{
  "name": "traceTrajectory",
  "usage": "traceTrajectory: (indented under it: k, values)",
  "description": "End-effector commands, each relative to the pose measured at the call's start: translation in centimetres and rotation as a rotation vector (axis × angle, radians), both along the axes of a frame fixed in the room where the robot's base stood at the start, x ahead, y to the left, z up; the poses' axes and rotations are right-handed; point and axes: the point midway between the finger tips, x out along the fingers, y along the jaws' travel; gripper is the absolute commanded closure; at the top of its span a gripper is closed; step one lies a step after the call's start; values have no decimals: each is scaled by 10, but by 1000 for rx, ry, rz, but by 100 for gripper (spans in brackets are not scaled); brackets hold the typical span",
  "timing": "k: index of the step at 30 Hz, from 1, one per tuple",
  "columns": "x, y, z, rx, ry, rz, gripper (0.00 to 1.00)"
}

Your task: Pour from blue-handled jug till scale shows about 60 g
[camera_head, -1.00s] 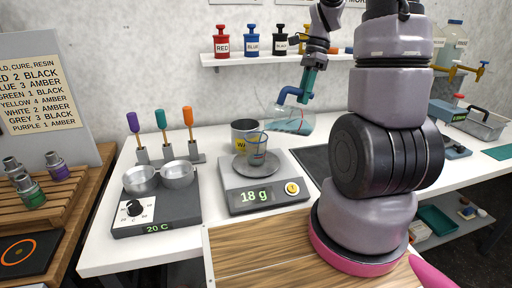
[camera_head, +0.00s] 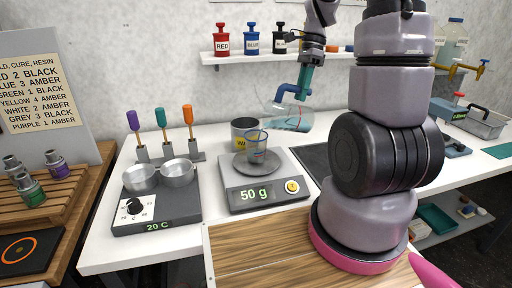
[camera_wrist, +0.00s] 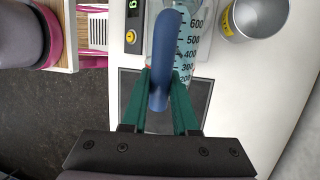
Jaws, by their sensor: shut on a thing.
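The clear jug (camera_head: 292,117) with its blue handle (camera_head: 282,93) is held tilted, mouth to the left, with blue-green liquid inside. My gripper (camera_head: 303,90) is shut on the handle, which also shows between green fingers in the wrist view (camera_wrist: 162,80). The scale (camera_head: 256,195) reads 50 g. Whether a stream is falling is too small to tell. The jug's graduations (camera_wrist: 193,45) show in the wrist view.
A grey metal can with a yellow label (camera_head: 244,129) stands behind the beaker, close to the jug's mouth. A hotplate with two pans (camera_head: 157,205) is left of the scale. A dark flat plate (camera_head: 318,160) lies right of it. A shelf with bottles (camera_head: 222,43) is above.

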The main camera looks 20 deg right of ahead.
Motion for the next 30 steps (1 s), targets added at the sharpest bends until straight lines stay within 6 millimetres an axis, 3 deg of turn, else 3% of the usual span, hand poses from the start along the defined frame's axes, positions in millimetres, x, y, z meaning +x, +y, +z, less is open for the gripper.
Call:
traceTrajectory:
  k: [8, 16, 30]
  values:
    - [0, 0, 0, 1, 1, -2, 100]
    - [-2, -35, -38, 274, -8, -14, 100]
    - [-2, -44, -61, 434, -19, -6, 100]
